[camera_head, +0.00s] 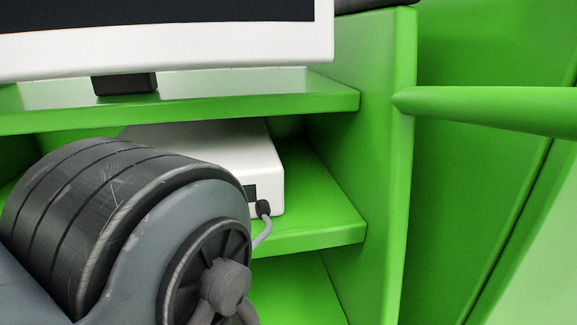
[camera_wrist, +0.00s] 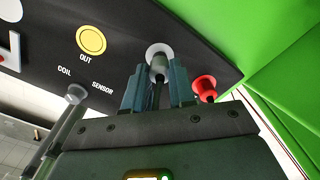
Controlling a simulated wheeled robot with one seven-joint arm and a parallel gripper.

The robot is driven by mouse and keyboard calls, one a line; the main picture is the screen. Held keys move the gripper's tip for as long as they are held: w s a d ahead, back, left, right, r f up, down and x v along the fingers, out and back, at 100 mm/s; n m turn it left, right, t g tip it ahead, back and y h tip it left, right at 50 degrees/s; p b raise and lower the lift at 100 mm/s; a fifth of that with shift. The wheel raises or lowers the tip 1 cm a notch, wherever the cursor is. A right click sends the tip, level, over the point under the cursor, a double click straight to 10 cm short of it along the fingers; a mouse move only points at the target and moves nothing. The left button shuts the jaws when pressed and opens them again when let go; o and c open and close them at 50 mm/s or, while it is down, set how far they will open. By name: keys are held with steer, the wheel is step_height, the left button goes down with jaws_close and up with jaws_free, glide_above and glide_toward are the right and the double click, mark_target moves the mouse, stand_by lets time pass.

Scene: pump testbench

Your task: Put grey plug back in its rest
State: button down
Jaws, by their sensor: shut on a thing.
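In the wrist view, my gripper (camera_wrist: 158,82) is shut on the grey plug (camera_wrist: 158,67). The plug sits between its two blue-grey fingers, with a dark cable trailing back between them. The plug's tip is at a round white ring (camera_wrist: 159,50) on the edge of a black panel (camera_wrist: 140,35). I cannot tell whether the plug is inside the ring or just in front of it. My gripper and the plug do not show in the head view.
A red plug (camera_wrist: 204,88) is close right of the fingers. Another grey connector (camera_wrist: 76,93) is to the left, below the COIL label. Green walls (camera_wrist: 275,60) close off the right. A white box (camera_head: 262,165) stands on a green shelf.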

steer(key=shift+f+b, duration=0.6)
steer(key=shift+f, duration=0.3)
stand_by(0.4)
steer(key=shift+c, duration=2.3)
jaws_free()
steer(key=shift+r, duration=0.1)
steer(key=shift+r+p, duration=3.3)
steer(key=shift+r, duration=0.65)
